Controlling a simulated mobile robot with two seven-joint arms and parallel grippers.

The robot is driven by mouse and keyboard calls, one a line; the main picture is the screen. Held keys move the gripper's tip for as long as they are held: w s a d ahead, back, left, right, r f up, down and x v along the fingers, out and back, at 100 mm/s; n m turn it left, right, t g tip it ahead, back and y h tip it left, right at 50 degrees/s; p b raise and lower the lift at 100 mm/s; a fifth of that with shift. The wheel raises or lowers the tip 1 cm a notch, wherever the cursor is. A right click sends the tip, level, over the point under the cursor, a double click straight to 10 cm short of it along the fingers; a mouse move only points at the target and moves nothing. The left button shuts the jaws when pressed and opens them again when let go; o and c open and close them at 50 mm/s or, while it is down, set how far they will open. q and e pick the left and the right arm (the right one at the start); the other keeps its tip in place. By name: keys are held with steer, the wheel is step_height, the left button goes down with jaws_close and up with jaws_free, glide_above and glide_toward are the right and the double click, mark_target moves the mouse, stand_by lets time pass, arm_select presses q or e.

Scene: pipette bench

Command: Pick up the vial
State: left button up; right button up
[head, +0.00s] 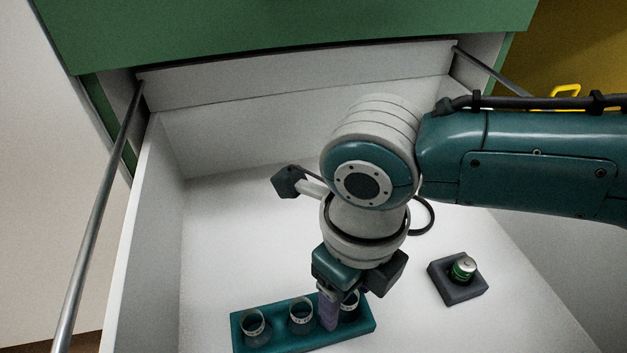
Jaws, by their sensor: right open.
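A small green cylinder with a silver top (463,268), which looks like the vial, stands in a dark grey square holder (457,291) at the right of the white drawer floor. My right gripper (335,306) points down over the right part of a teal rack (290,335), to the left of the vial and apart from it. It is open. A purple upright piece shows at its fingers; I cannot tell whether it is a finger or a separate thing. My left gripper is not in view.
The teal rack holds three round cups with pale rims, including the left one (253,323) and the middle one (301,311). White drawer walls (150,215) and metal rods (105,200) bound the space. The floor between rack and grey holder is clear.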

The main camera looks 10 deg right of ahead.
jaws_close()
stand_by(0.5)
